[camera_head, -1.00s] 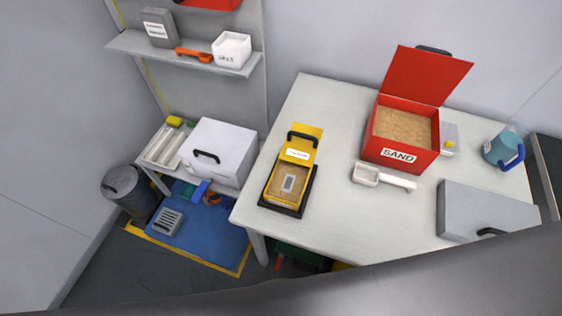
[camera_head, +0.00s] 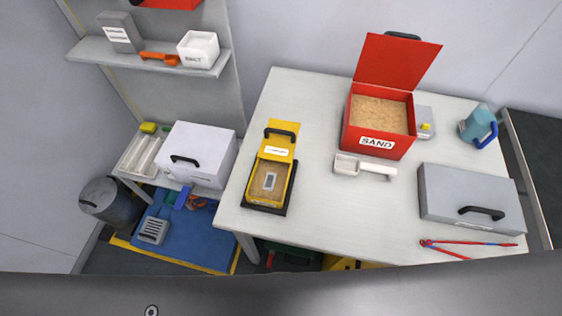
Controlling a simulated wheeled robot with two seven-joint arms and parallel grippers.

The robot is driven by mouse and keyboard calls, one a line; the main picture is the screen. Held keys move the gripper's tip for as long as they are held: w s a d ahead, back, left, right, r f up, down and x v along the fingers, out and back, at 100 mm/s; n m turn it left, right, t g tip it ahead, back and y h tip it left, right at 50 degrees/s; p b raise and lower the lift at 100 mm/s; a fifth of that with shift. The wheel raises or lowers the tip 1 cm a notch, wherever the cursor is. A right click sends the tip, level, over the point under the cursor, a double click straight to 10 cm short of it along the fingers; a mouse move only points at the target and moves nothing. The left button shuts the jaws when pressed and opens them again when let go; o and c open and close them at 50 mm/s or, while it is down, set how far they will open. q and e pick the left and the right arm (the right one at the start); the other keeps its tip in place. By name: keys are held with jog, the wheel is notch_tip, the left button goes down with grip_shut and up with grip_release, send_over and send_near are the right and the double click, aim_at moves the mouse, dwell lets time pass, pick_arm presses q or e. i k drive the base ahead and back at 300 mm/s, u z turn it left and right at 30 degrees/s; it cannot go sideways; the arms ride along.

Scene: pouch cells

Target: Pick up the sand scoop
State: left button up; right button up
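The sand scoop (camera_head: 364,167) is white, with a square cup at its left end and a handle pointing right. It lies on the white table (camera_head: 317,215), just in front of the red box labelled SAND (camera_head: 375,143). The box's lid stands open and light brown sand (camera_head: 379,114) shows inside. Neither of my grippers is in view. A grey part of my own body fills the bottom of the picture.
A yellow open-lidded box (camera_head: 253,185) on a dark tray stands left of the scoop. A grey case (camera_head: 470,195), red pliers-like tool (camera_head: 466,243) and blue-handled jug (camera_head: 478,127) are to the right. The table in front of the scoop is clear.

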aim_at(345, 165)
jog(key=u, duration=0.55)
jog(key=k, duration=1.6)
jog(key=z, duration=1.65)
jog(key=i, duration=1)
